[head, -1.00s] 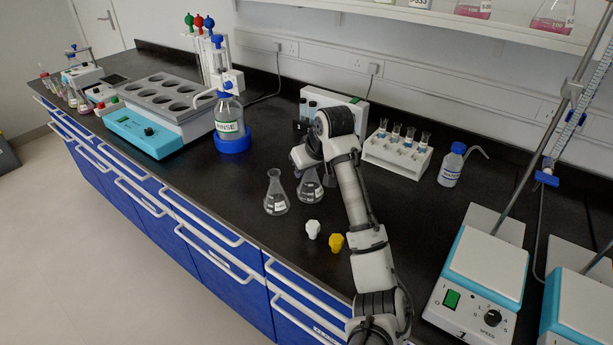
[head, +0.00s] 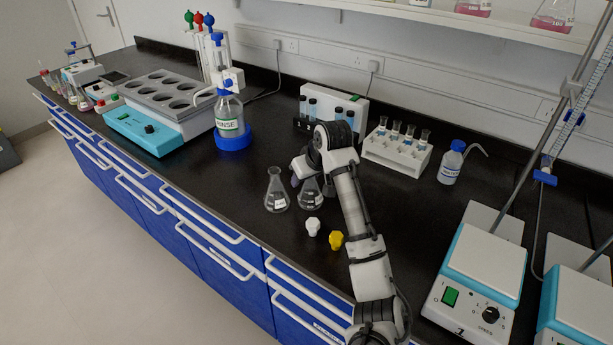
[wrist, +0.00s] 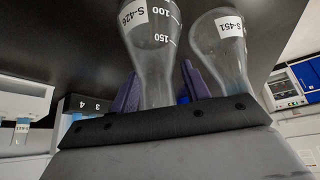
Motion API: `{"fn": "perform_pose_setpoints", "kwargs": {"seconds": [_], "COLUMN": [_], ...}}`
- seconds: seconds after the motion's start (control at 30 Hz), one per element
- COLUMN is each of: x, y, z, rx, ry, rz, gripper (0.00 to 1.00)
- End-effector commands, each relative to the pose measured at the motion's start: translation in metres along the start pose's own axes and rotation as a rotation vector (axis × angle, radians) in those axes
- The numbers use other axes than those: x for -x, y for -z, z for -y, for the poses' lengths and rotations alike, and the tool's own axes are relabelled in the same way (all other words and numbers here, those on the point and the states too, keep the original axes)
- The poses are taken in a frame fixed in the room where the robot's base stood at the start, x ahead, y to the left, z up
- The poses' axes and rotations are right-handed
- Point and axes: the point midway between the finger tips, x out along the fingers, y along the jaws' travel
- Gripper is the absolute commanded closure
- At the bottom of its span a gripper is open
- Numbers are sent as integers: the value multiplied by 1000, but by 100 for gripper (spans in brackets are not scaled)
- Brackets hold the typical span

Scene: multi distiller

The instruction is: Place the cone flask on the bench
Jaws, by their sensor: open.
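A clear cone flask (head: 311,194) stands on the black bench (head: 225,190), right at my gripper (head: 309,178). In the wrist view this flask (wrist: 155,65), labelled S-426, lies between the two purple fingers of my gripper (wrist: 160,92). The fingers are open around its narrow part. A second cone flask (head: 276,192) stands upright on the bench just to the left. It shows in the wrist view as the flask labelled S-451 (wrist: 222,50), outside the fingers. My wrist hides the top of the first flask in the head view.
A white stopper (head: 313,227) and a yellow stopper (head: 336,240) lie in front of the flasks. A white tube rack (head: 398,152) and wash bottle (head: 451,163) stand behind at right. A hotplate stirrer (head: 478,285) is at front right. Bench left of the flasks is clear.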

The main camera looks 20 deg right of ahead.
Motion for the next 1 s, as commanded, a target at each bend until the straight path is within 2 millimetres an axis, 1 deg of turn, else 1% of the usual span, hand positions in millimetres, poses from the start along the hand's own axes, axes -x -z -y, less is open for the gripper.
{"fn": "perform_pose_setpoints", "kwargs": {"seconds": [0.07, 0.17, 0.27, 0.5, 0.57, 0.7, 0.83, 1.0], "x": [3, 14, 31, 78, 86, 106, 118, 122], "y": [2, 3, 4, 5, 3, 2, 1, 1], "z": [0, 0, 0, 0, 0, 0, 0, 0], "rx": [0, 0, 0, -1, 0, 1, 1, 1], "ry": [-1, 0, 0, 0, 0, -2, -1, 0], "rz": [0, -1, -1, -2, -3, -2, -1, 0], "gripper": [53, 53, 53, 53, 53, 53, 53, 53]}}
